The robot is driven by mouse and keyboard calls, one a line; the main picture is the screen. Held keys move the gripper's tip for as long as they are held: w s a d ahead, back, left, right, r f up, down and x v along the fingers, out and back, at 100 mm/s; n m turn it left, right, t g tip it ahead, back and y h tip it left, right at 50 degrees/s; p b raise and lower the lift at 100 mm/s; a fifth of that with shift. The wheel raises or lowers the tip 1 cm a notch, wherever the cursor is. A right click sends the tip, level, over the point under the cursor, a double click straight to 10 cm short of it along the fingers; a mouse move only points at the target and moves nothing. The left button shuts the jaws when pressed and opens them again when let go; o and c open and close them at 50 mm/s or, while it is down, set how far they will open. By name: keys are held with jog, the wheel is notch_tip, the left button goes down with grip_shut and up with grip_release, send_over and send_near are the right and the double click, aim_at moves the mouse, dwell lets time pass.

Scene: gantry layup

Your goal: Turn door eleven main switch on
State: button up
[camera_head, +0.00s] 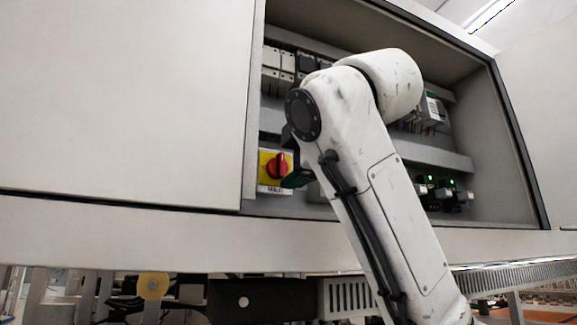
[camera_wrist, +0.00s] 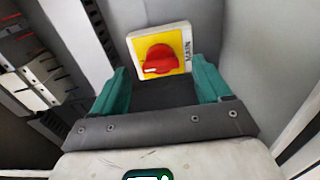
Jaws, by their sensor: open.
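The main switch is a red rotary knob (camera_head: 279,167) on a yellow plate with a white label below it, low at the left inside the open cabinet. In the wrist view the red knob (camera_wrist: 160,60) sits on its yellow plate, with "MAIN" printed along the right side. My gripper (camera_wrist: 161,84) is open, its two teal fingers on either side below the knob in that view, with nothing between them. In the head view my arm hides most of the gripper; a dark green finger (camera_head: 297,178) shows just right of the knob. I cannot tell whether it touches.
The open cabinet (camera_head: 522,150) holds breakers (camera_head: 279,66) at upper left and modules with green lights (camera_head: 440,190) at lower right. A cabinet wall lies close to the switch on its left. A closed panel (camera_head: 120,100) covers the left side. My arm crosses the opening.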

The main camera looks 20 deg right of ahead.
jog(key=s+b, duration=0.2)
jog(key=s, duration=0.6)
jog(key=shift+s+b, duration=0.3)
jog(key=shift+b, duration=0.05)
